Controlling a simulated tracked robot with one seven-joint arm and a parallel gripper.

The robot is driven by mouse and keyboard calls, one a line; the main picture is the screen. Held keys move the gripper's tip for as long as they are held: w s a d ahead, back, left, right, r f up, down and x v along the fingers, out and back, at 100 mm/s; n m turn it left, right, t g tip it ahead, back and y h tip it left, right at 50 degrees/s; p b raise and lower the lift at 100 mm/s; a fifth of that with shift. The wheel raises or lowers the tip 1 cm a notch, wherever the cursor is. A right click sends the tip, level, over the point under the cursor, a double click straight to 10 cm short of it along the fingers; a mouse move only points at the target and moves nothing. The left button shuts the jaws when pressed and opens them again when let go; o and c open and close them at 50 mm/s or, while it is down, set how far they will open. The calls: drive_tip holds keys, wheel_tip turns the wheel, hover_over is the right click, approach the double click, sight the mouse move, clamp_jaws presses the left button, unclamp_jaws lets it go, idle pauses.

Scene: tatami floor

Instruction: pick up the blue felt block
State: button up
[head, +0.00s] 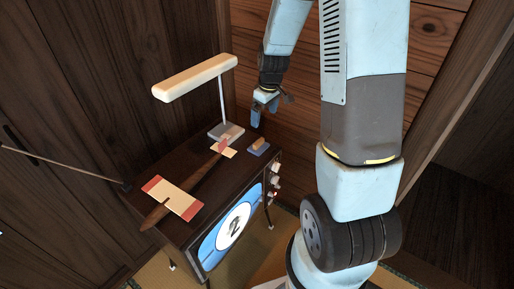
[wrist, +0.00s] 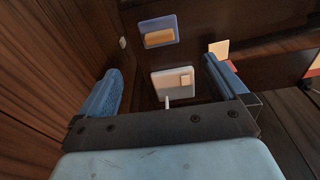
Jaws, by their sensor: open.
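The blue felt block (head: 263,153) lies flat on the top of a dark wooden cabinet, near its back right edge, with a tan bar on its upper face.
A lamp with a long cream head (head: 195,77) stands behind the block; its pale base (head: 227,134) is close to it. The cabinet front has a round-dial screen (head: 234,222) and knobs.

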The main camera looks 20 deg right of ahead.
sight(259, 141)
drive_tip(key=f, duration=0.3)
drive_tip(key=w+f, duration=0.1)
drive_tip(key=f, duration=0.6)
drive_tip(key=shift+w+a+f, duration=0.15)
drive_tip(key=shift+a+f, duration=0.1)
drive_tip(key=shift+w+a+f, duration=0.1)
drive_tip(key=shift+w+f, duration=0.1)
drive_tip(key=shift+f, duration=0.65)
drive_tip(key=shift+w+a+f, duration=0.15)
drive_tip(key=shift+f, duration=0.75)
drive_tip(key=shift+w+a+f, duration=0.1)
drive_tip(key=shift+w+f, duration=0.1)
drive_tip(key=shift+f, duration=0.65)
drive_tip(key=shift+c, duration=0.2)
drive_tip(key=c, duration=0.8)
drive_tip(key=shift+r, duration=0.15)
